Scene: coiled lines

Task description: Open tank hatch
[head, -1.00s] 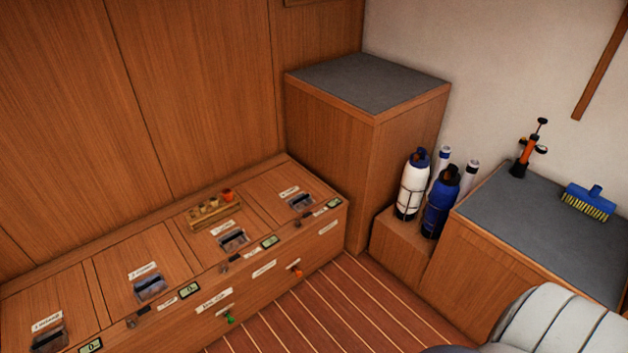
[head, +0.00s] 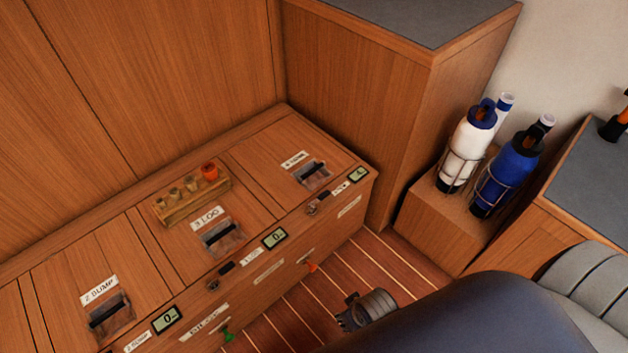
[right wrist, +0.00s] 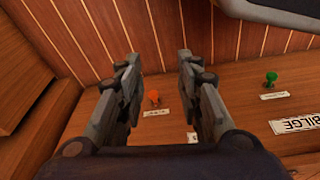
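A low wooden bench (head: 75,253) holds a row of hatch lids with recessed dark pull handles. They are a lid labelled 2 (head: 66,280), the 3 LOG lid (head: 250,215) and a lid labelled 4 (head: 290,140). All these lids lie flat and closed. No label legibly reads "tank". My right gripper (head: 347,316) is low over the floor in front of the bench, apart from the lids. In the right wrist view its two fingers (right wrist: 160,68) are spread with nothing between them. My left gripper is not in view.
A rack of small plugs (head: 192,198) stands on the 3 LOG lid. An orange knob (head: 312,267) and a green knob (head: 227,335) stick out of the bench front. A tall cabinet (head: 350,105) closes the bench's far end. White (head: 468,150) and blue (head: 505,178) bottles stand right of it.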

